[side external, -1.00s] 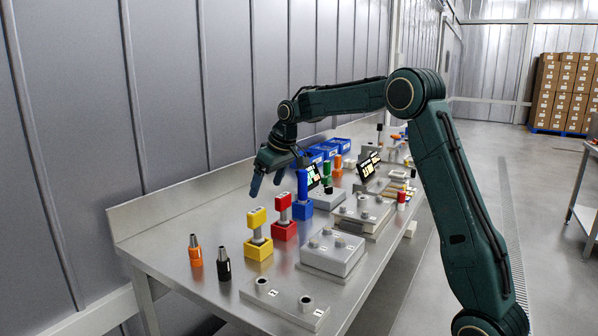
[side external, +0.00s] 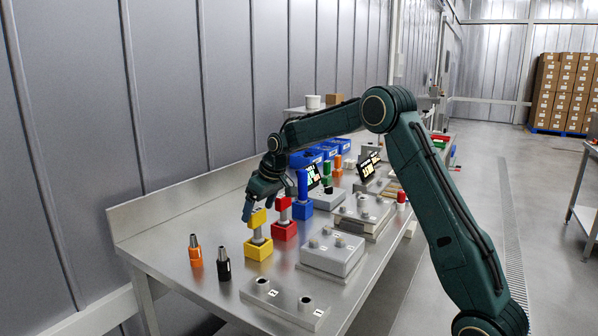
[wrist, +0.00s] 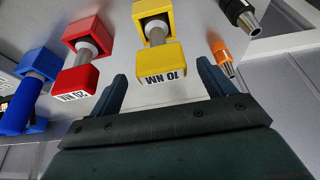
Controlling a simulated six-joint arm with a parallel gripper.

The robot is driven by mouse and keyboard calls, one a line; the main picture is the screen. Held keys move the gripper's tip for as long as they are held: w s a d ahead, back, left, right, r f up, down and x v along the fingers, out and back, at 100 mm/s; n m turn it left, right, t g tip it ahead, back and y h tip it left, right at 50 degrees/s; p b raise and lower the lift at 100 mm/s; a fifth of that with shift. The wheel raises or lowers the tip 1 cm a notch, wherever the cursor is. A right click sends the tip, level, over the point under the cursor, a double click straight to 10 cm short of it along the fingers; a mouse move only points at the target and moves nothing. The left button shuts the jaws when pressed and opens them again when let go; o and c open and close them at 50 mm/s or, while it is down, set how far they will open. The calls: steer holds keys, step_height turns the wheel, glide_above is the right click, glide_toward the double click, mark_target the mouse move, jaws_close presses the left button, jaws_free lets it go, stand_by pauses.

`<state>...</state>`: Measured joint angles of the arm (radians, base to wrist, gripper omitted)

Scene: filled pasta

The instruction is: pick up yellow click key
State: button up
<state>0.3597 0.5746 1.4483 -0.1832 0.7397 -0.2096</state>
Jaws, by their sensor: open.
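The yellow click key (side external: 257,219) stands upright in a yellow square holder (side external: 258,249) on the steel bench. It has a yellow block head on a grey shaft. In the wrist view the yellow key head (wrist: 160,60), marked 10 NM, lies just beyond and between the two fingertips. My gripper (side external: 254,207) is open and empty, with its fingers close behind and above the yellow head. In the wrist view my gripper (wrist: 162,75) has its fingers spread wide, one on each side of the head. Whether a finger touches it cannot be told.
A red key (side external: 284,204) in a red holder and a blue key (side external: 302,184) in a blue holder stand close to the right. Orange (side external: 195,252) and black (side external: 223,262) tools stand at left. Grey fixture blocks (side external: 333,252) line the front. The wall is close behind.

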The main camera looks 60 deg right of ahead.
mark_target(255, 220)
steer(key=shift+x, duration=2.55)
steer(key=shift+s+a, duration=0.1)
steer(key=shift+s, duration=0.05)
steer(key=shift+c, duration=0.2)
steer(key=c, duration=1.2)
steer(key=shift+o, duration=0.2)
step_height(255, 220, up, 20)
steer(key=shift+s, duration=0.1)
